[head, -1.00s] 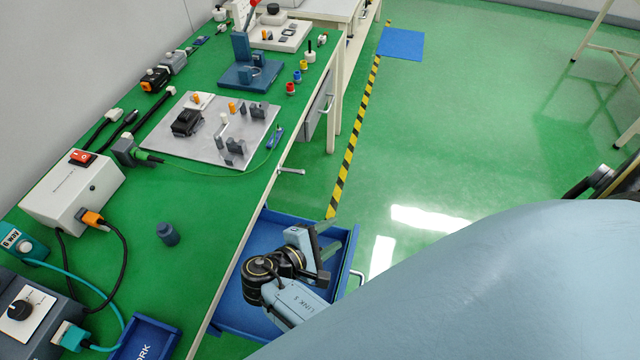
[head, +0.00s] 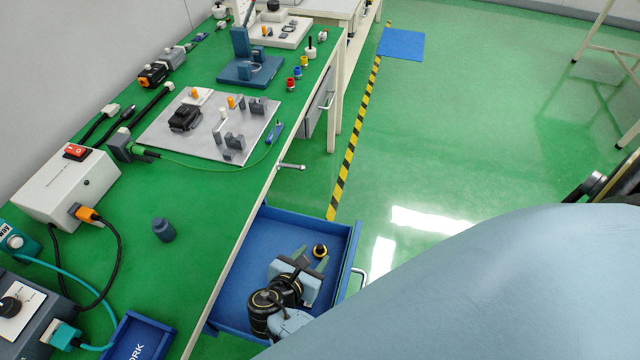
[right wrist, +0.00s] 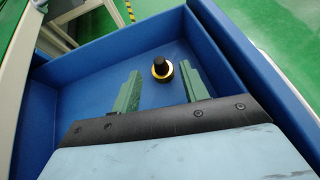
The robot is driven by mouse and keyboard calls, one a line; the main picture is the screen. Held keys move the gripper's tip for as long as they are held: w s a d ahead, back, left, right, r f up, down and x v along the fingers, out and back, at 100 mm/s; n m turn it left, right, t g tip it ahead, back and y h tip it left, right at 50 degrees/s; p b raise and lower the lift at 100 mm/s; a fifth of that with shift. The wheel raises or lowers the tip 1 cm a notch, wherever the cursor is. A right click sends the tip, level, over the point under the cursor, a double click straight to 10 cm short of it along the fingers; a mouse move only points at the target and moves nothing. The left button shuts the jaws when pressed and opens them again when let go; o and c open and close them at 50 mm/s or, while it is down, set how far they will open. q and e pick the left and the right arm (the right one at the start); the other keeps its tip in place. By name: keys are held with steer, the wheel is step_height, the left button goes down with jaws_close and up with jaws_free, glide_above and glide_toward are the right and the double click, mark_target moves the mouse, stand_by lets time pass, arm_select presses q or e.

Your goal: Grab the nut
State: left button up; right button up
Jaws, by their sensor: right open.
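A small black piece with a yellow ring, which seems to be the nut (head: 320,251), lies on the floor of the open blue drawer (head: 345,245). It also shows in the right wrist view (right wrist: 162,69), standing upright, between and slightly beyond my two green fingers. My right gripper (head: 311,259) is open and empty, reaching into the drawer with its fingertips close to the nut. In the right wrist view the gripper (right wrist: 160,76) has clear gaps on both sides of the nut. My left gripper is not in view.
Blue drawer walls (right wrist: 232,45) stand close around my right gripper. The green workbench (head: 200,235) is at left with a white power box (head: 65,188), a dark blue cylinder (head: 163,230), a blue tray (head: 140,338) and a metal plate with parts (head: 165,138). The drawer floor is otherwise clear.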

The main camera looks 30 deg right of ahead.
mark_target(320, 250)
steer(key=b+x, duration=0.1)
steer(key=x, duration=0.2)
steer(key=shift+r, duration=0.15)
jaws_close()
